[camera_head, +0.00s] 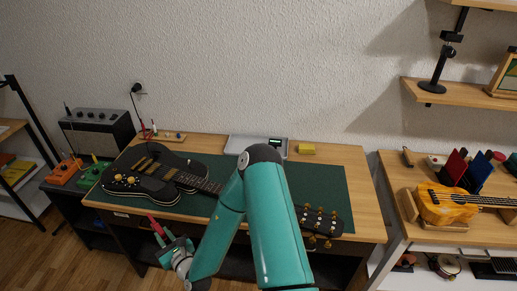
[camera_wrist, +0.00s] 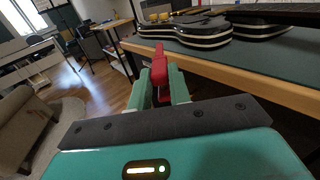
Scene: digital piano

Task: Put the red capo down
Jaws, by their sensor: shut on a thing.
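The red capo (camera_head: 156,226) is held between the fingers of my gripper (camera_head: 166,241), in front of the wooden workbench (camera_head: 361,211), near its front edge. In the wrist view the red capo (camera_wrist: 160,68) stands up between the two green fingers of my gripper (camera_wrist: 161,88), which are shut on it. Its lower part is partly hidden by the fingers. It appears apart from the bench.
A black electric guitar (camera_head: 146,176) lies across the green mat (camera_head: 332,180) on the bench. An amplifier (camera_head: 97,130) stands left. A yellow ukulele (camera_head: 447,203) is on the right bench.

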